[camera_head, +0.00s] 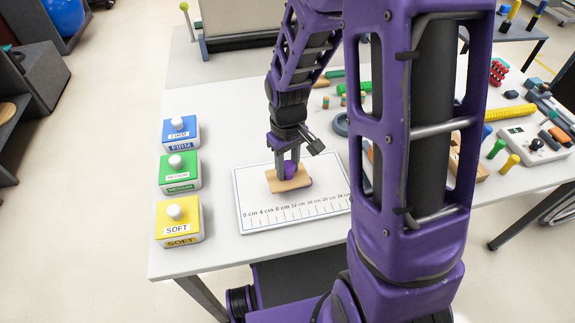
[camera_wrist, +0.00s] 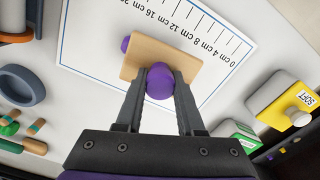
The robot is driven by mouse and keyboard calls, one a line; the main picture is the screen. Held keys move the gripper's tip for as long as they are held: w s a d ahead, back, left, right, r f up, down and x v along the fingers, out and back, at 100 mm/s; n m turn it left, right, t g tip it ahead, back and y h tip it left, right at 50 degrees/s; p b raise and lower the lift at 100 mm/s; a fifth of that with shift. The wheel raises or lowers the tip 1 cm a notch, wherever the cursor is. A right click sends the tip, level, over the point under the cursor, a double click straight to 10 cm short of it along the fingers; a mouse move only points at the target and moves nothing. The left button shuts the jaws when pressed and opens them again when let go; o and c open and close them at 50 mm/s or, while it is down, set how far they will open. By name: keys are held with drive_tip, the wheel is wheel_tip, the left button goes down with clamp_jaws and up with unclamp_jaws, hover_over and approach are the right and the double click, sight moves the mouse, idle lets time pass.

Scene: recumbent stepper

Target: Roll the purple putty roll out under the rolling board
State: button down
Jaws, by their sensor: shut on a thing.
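The rolling board (camera_head: 277,186) is a small tan wooden plate with a round purple knob (camera_wrist: 160,82). It lies over the white measuring mat (camera_wrist: 85,40), askew to the scale in the wrist view. My gripper (camera_head: 288,165) points down, its two fingers on either side of the knob, shut on it. A bit of purple, the putty roll (camera_wrist: 125,43), shows past the board's far left edge in the wrist view. The rest of the putty is hidden under the board, so its length cannot be told.
Blue (camera_head: 180,132), green (camera_head: 179,170) and yellow (camera_head: 178,220) boxes labelled FIRM, MEDIUM and SOFT stand left of the mat. A blue-grey ring-shaped dish (camera_wrist: 20,85) lies on the mat's other side. Several tools crowd the table's right. The mat's front is clear.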

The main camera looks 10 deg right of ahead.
sight(299, 174)
drive_tip(key=shift+f+b, duration=0.6)
drive_tip(key=shift+f, duration=0.1)
drive_tip(key=shift+d, duration=0.1)
idle(0.6)
drive_tip(key=shift+d, duration=1.45)
drive_tip(key=shift+a, duration=0.1)
drive_tip(key=shift+a, duration=1.45)
drive_tip(key=shift+r, duration=0.15)
wheel_tip(299, 174, up, 7)
drive_tip(key=p, duration=0.6)
